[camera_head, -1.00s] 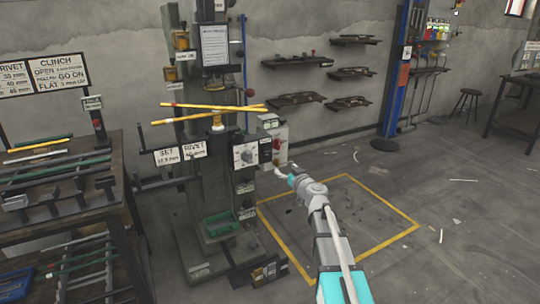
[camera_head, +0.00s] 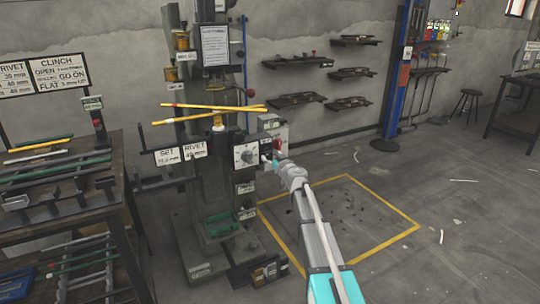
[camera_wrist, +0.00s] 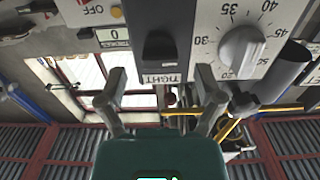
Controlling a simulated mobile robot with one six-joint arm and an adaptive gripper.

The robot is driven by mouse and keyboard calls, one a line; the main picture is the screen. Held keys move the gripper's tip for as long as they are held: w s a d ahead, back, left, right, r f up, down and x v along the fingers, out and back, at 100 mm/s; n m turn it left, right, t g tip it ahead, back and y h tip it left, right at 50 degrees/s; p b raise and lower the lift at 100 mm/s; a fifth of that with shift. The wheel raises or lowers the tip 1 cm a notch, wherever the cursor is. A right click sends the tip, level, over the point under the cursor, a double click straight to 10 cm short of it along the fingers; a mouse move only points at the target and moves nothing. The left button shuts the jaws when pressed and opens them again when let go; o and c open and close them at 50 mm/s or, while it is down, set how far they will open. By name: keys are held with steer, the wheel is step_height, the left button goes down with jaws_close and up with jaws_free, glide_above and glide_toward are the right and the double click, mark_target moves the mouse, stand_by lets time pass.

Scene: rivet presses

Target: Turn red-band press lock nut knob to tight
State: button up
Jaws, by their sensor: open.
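The press (camera_head: 215,60) is a tall grey-green machine left of centre in the head view; I cannot make out a red band on it. In the wrist view a black knob (camera_wrist: 160,47) sits on the grey panel just above a label reading TIGHT (camera_wrist: 161,78). Its exact turn angle is unclear. My gripper (camera_wrist: 160,80) is open and empty, its two fingers apart either side of the label, below the knob and not closed on it. In the head view my gripper (camera_head: 270,160) is at the right side of the press's dial panel.
A round grey dial (camera_wrist: 242,50) with numbers is right of the knob, with a dark cylinder (camera_wrist: 285,72) beside it. Yellow bars (camera_head: 215,107) cross the press. A rack table (camera_head: 60,185) stands left; the floor at right is open.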

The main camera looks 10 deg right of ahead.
steer(key=shift+x, duration=1.25)
steer(key=shift+c, duration=0.3)
steer(key=c, duration=1.1)
